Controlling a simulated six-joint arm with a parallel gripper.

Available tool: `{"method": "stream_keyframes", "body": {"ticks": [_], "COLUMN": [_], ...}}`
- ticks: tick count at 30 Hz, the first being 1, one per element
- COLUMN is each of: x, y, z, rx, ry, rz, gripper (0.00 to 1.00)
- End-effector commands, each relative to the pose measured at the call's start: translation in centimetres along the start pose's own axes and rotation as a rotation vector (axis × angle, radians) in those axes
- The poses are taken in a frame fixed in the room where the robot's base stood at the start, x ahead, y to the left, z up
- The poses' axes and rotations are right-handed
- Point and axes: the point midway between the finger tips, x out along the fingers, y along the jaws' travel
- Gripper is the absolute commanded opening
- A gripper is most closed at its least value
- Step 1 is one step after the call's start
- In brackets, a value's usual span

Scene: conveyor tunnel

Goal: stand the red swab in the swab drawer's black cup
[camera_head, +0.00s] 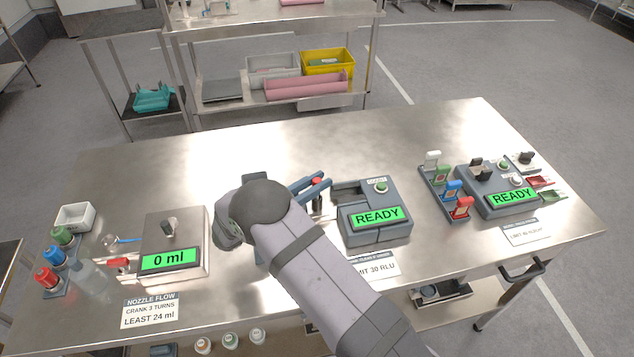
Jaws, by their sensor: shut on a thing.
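My gripper (314,186) is above the table, just left of the middle grey reader. Its blue-grey fingers are shut on the red swab (317,182), and only the swab's red top shows clearly between them. A dark upright shape (318,204) is right under the fingers. I cannot tell whether it is the black cup or the swab's lower part. The middle reader (376,235) has a green READY screen and a dark recess at its upper left. My arm hides the area to the left and in front of the gripper, so the drawer is not clearly seen.
On the left stand a 0 ml scale box (190,230), a white bin (75,217) and several coloured bottles. On the right are a rack of coloured tags (440,180) and a second READY reader (500,200). The table's back middle is clear.

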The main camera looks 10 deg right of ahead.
Motion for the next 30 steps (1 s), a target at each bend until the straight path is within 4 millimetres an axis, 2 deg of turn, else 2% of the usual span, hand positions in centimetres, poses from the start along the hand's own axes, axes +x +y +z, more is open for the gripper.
{"method": "stream_keyframes", "body": {"ticks": [11, 30], "x": [0.0, 0.0], "y": [-0.2, -0.4], "z": [-0.9, -1.3], "rx": [-0.011, -0.032], "ry": [0.007, 0.016], "rz": [0.0, -0.003], "gripper": [0.0, 0.0]}}
